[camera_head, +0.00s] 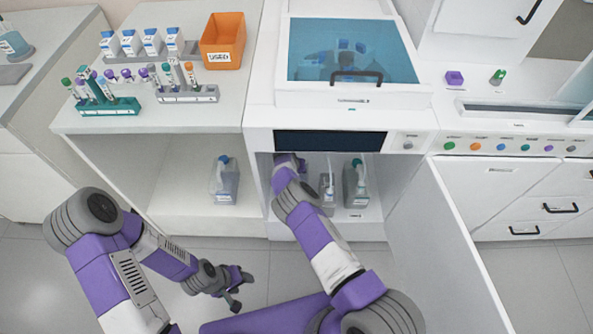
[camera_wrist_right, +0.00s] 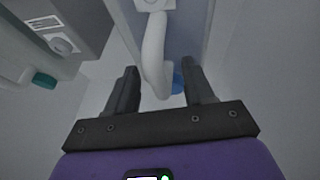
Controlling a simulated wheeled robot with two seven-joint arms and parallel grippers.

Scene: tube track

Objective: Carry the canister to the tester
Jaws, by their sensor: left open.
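A translucent grey canister (camera_head: 226,186) with a blue cap stands in the open bay at the left. My left gripper (camera_head: 234,287) is open and empty above the floor.
An open door (camera_head: 450,240) stands right of the tester bay. On the left counter are tube racks (camera_head: 187,94), small bottles and an orange bin (camera_head: 222,42) marked USED. In the right wrist view, a teal cap (camera_wrist_right: 44,80) is at left. The left bay has free room.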

